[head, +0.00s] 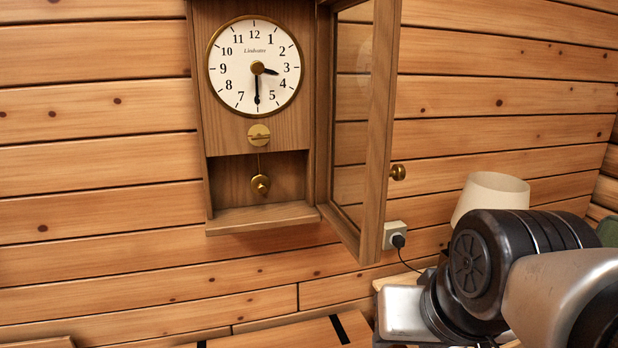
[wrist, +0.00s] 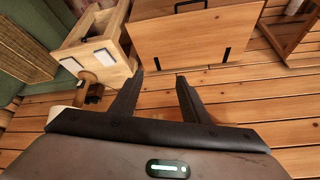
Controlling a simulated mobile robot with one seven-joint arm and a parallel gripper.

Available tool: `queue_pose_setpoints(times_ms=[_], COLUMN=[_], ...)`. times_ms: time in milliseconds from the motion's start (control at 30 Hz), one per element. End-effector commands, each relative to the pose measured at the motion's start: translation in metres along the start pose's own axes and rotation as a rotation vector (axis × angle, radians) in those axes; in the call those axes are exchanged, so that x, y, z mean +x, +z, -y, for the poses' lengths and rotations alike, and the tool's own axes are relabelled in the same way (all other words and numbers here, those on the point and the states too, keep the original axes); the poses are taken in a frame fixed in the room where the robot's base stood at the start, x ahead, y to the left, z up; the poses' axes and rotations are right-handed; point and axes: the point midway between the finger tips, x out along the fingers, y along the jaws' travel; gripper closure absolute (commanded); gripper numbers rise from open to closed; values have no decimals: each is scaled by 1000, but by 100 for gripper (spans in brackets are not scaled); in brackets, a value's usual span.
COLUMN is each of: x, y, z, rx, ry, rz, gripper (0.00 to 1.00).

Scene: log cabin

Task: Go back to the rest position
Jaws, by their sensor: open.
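My gripper (wrist: 157,95) shows in the wrist view with its two dark fingers apart and nothing between them. It hangs in front of the wooden furniture and plank surface, apart from them as far as I can tell. In the head view my arm is at the lower right, and the gripper's fingers are not visible there. A wall clock (head: 255,170) hangs on the log wall in the head view. Its glazed door (head: 352,130) stands open to the right, with a brass knob (head: 398,172) on its edge.
A cream lampshade (head: 489,195) is behind my arm at the right. The wrist view shows a wooden cabinet (wrist: 190,45) with black handles and a light wooden box-like piece (wrist: 95,55).

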Motion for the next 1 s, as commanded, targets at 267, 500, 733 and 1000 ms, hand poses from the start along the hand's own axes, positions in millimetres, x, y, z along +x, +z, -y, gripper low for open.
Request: queue_pose_setpoints(times_ms=[267, 500, 733, 1000], x=[-97, -178, -212, -212], y=[-40, -88, -108, -109], z=[-7, 0, 3, 3], rx=[-75, -73, -72, -72], ry=[43, 42, 41, 41], rz=[47, 45, 45, 44], gripper=[58, 58, 58, 58])
